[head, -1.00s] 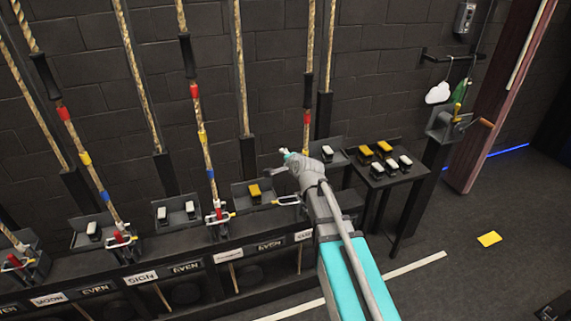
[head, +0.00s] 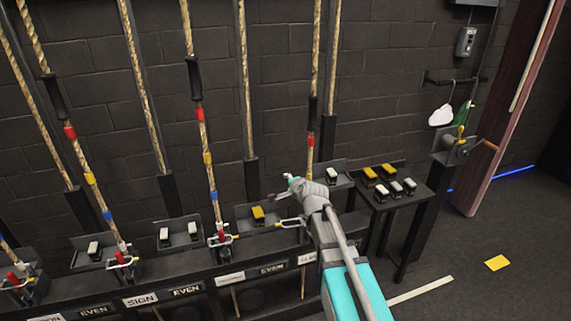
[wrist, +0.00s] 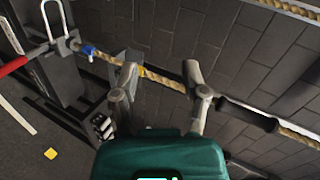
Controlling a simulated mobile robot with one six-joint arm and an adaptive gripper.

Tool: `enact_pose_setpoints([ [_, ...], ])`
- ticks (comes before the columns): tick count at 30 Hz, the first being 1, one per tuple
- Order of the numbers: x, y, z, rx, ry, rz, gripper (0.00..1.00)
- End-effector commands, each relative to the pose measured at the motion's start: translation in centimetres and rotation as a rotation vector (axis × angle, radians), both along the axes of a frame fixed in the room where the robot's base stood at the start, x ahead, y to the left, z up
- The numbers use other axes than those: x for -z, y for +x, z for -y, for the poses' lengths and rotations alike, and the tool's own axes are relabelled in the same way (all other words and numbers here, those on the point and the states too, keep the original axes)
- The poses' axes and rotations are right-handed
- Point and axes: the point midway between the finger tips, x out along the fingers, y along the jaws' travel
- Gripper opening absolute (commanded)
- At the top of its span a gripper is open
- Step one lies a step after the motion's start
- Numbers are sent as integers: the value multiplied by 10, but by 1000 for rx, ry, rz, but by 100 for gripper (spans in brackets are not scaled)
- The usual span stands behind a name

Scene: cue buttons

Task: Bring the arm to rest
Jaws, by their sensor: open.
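My gripper (head: 289,185) is at the end of my grey and teal arm, which reaches up toward the rope rail in the head view. In the wrist view my gripper (wrist: 160,72) shows its two grey fingers spread apart with nothing held between them. A rope (wrist: 165,80) with a black sleeve and a yellow band crosses behind the fingers there; I cannot tell how close it is. In the head view the nearest rope (head: 312,110) with a red band stands just beyond my gripper.
A black rail with labelled plates (head: 187,291) runs along the brick wall, carrying ropes and white and yellow blocks. A small table (head: 412,207) holds several blocks at the right. A crank post (head: 450,158) stands beyond it. Open floor with a yellow card (head: 497,263) lies right.

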Motion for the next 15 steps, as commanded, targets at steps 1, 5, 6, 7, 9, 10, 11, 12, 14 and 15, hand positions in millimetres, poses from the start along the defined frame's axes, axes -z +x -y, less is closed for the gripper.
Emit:
enact_pose_setpoints([
  [1, 2, -2, 1, -6, -11, -6, 58],
  [5, 11, -13, 4, -43, -74, -38, 58],
  [6, 16, -19, 6, -62, -104, -55, 58],
  [7, 20, -24, 7, -78, -131, -68, 58],
  [9, 31, -37, 11, -125, -201, -108, 58],
  [10, 36, -44, 14, -149, -237, -127, 58],
  [11, 41, -51, 16, -175, -272, -148, 58],
  [12, 49, -61, 20, -210, -322, -179, 58],
  [14, 60, -78, 27, -269, -399, -229, 58],
  [15, 67, -90, 32, -312, -448, -264, 58],
])
